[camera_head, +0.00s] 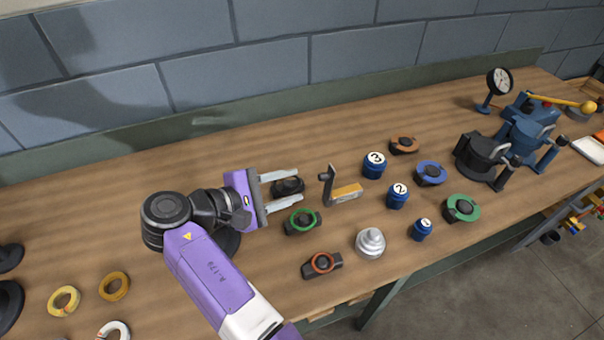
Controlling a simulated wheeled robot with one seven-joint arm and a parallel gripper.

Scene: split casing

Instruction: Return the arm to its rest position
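My gripper (299,186) reaches from the purple arm over the middle of the wooden bench (190,160) and points right. Its two pale fingers are spread apart. A small black part (288,186) shows between them; gaps show on both sides of it. I cannot tell how high the fingers are above the bench. My arm is stretched out from the bottom edge of the picture and hides part of the bench.
Close by are green-ringed (302,221) and red-ringed (322,264) black parts, an upright black-and-yellow tool (343,192), a silver stepped piece (370,243) and numbered blue weights (374,165). Yellow rings (114,286) lie left. The bench's back left is clear.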

